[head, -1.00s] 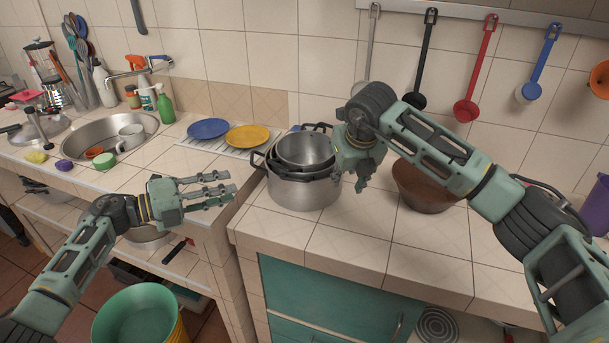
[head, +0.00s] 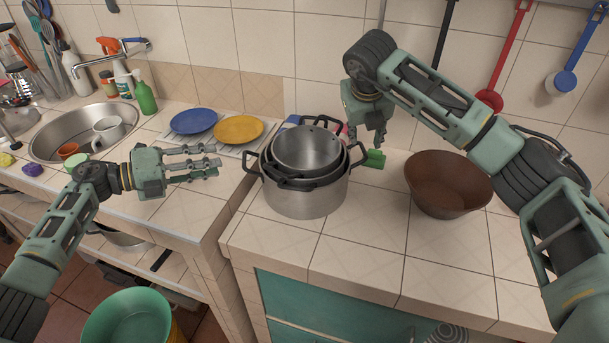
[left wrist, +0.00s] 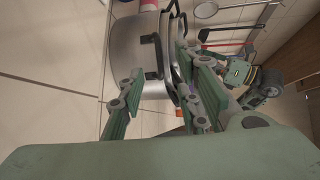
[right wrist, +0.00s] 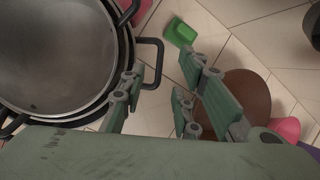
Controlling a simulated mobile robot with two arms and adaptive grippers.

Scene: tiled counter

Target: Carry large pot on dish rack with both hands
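The large steel pot (head: 306,203) stands on the right-hand counter with smaller pots (head: 307,148) nested in it. The dish rack (head: 229,149) lies on the left counter by the wall, under two plates. My left gripper (head: 216,166) is open and empty, left of the pot and apart from it. The left wrist view shows a dark pot handle (left wrist: 152,56) ahead of its spread fingers (left wrist: 160,90). My right gripper (head: 370,142) is open and points down just right of the pot. The right wrist view shows a side handle (right wrist: 158,62) ahead of its fingers (right wrist: 165,80).
A blue plate (head: 194,121) and a yellow plate (head: 238,129) sit on the rack. A brown bowl (head: 447,185) and a green object (head: 375,158) are right of the pot. Utensils hang above. The counter's front is clear; a gap separates the left counter's lower edge from it.

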